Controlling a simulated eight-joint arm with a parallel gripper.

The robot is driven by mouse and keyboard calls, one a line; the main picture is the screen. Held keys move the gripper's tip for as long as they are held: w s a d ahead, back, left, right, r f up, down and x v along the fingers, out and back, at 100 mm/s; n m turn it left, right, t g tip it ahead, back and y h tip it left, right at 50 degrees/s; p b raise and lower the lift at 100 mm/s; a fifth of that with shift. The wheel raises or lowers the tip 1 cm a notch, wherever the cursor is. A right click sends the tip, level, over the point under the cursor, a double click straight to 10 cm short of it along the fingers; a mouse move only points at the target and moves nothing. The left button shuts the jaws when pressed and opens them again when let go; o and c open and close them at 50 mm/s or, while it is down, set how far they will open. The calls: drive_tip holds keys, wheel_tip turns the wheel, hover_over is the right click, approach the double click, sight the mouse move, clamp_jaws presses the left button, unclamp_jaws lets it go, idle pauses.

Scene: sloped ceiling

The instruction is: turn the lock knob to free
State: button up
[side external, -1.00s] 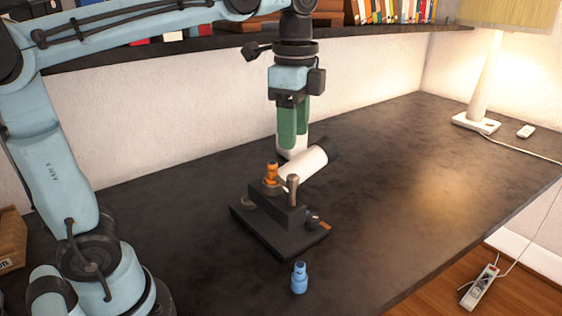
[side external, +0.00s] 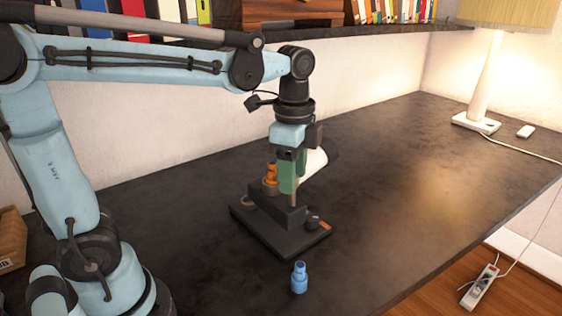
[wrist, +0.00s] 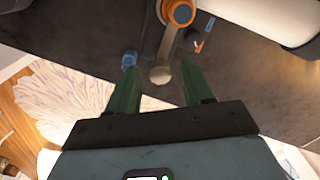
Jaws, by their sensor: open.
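A black stepped fixture (side external: 285,235) sits on the dark table. A grey-brown post (side external: 293,201) stands on its step; the post's round top (wrist: 160,75) shows in the wrist view. A small dark knob (side external: 312,221) with an orange mark beside it is on the fixture's right end. I cannot tell for certain which is the lock knob. My gripper (side external: 288,188) has green fingers and points down over the post. In the wrist view my gripper (wrist: 158,66) is open, with the post's top between its fingers; contact is not clear.
A blue bottle-shaped piece (side external: 299,278) stands in front.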

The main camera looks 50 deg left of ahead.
clamp_jaws()
drive_tip(key=shift+n, duration=0.3)
drive_tip(key=n, duration=1.2)
drive_tip(key=shift+n, duration=2.6)
